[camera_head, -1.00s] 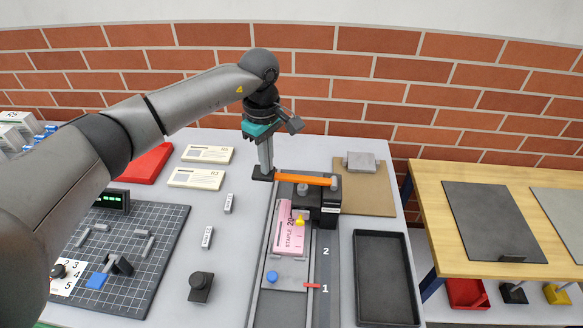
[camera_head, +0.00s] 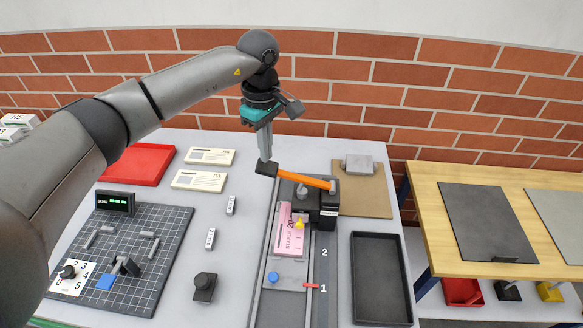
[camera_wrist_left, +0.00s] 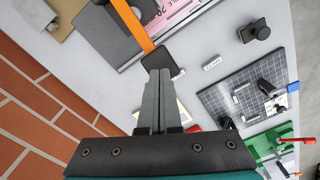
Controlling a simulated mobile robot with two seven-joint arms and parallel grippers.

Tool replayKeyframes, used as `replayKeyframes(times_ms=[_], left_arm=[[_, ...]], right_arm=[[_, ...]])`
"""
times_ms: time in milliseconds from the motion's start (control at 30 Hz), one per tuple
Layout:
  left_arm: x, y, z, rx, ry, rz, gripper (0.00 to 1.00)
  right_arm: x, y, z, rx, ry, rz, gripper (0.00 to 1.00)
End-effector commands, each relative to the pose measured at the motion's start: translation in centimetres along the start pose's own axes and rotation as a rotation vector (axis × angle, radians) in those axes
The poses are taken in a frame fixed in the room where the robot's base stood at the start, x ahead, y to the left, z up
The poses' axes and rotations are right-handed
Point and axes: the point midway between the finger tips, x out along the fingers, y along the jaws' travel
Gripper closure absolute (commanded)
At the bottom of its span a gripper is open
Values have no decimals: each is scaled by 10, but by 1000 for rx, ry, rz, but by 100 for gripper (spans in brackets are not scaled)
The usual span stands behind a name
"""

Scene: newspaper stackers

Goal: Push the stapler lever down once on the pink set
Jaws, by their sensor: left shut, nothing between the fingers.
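The stapler (camera_head: 325,198) is a dark block with an orange lever (camera_head: 305,181) that ends in a black pad (camera_head: 268,168). The lever slopes up to the left, with its pad end raised. The pink set (camera_head: 291,236) lies on the track, its far end at the stapler, with a small yellow piece on it. My left gripper (camera_head: 265,158) is shut and empty, pointing down at the pad. In the left wrist view the fingertips (camera_wrist_left: 159,72) overlap the pad (camera_wrist_left: 164,61); I cannot tell whether they touch. My right gripper is not in view.
A black tray (camera_head: 382,278) lies right of the track. A gridded mat (camera_head: 165,250) with small fixtures, a red tray (camera_head: 137,164) and two cream cards (camera_head: 210,156) are on the left. A wooden table (camera_head: 430,210) stands to the right. A brick wall is behind.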

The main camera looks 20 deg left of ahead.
Motion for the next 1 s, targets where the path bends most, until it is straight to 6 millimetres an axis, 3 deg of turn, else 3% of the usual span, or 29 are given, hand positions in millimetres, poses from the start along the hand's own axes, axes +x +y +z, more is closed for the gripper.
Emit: replayKeyframes(times_ms=[500, 1000], left_arm=[[-44, 0, 0, 1, 0, 1, 100], [-45, 0, 0, 1, -1, 0, 100]], right_arm=[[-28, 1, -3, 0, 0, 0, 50], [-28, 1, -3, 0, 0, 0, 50]])
